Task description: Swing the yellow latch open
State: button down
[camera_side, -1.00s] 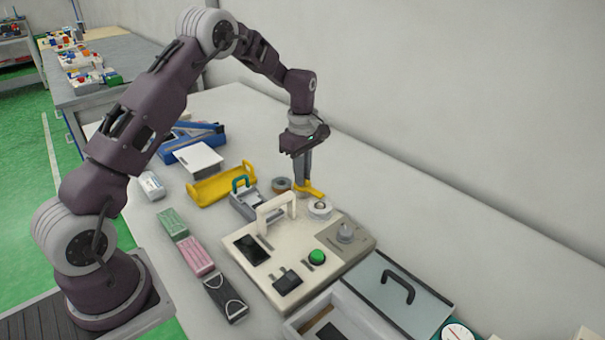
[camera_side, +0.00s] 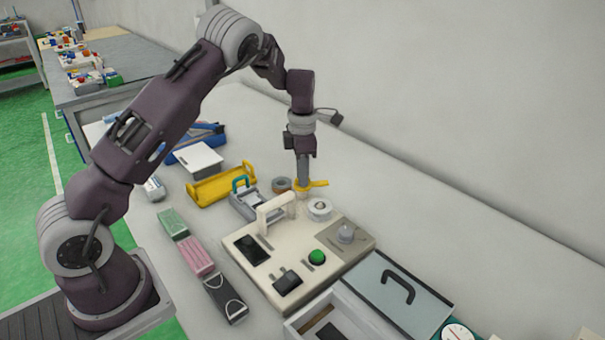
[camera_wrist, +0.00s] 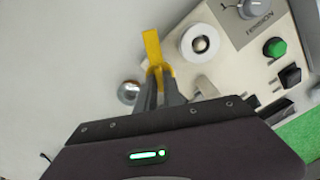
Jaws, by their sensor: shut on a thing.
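The yellow latch (camera_side: 314,184) is at the back corner of a cream control panel (camera_side: 257,259). In the side view its arm points right, toward the wall. My gripper (camera_side: 302,186) comes down on it from above and is shut on it. In the wrist view the latch (camera_wrist: 153,48) sticks out ahead from between the two dark fingers (camera_wrist: 158,86). The fingers hide the latch's near part and its pivot.
A white round part (camera_side: 319,209) with a metal centre sits close beside the latch. The panel carries a white handle (camera_side: 276,212), a green button (camera_side: 317,257) and a grey knob (camera_side: 346,234). A yellow tray (camera_side: 222,188) is to the left. The tabletop toward the wall is clear.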

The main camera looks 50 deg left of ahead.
jog(key=n, duration=0.5)
jog(key=shift+n, duration=0.7)
jog(key=c, duration=1.5)
grip_release()
jog(key=shift+r, duration=0.1)
notch_tip(320, 180, up, 7)
jog(key=shift+f, duration=0.1)
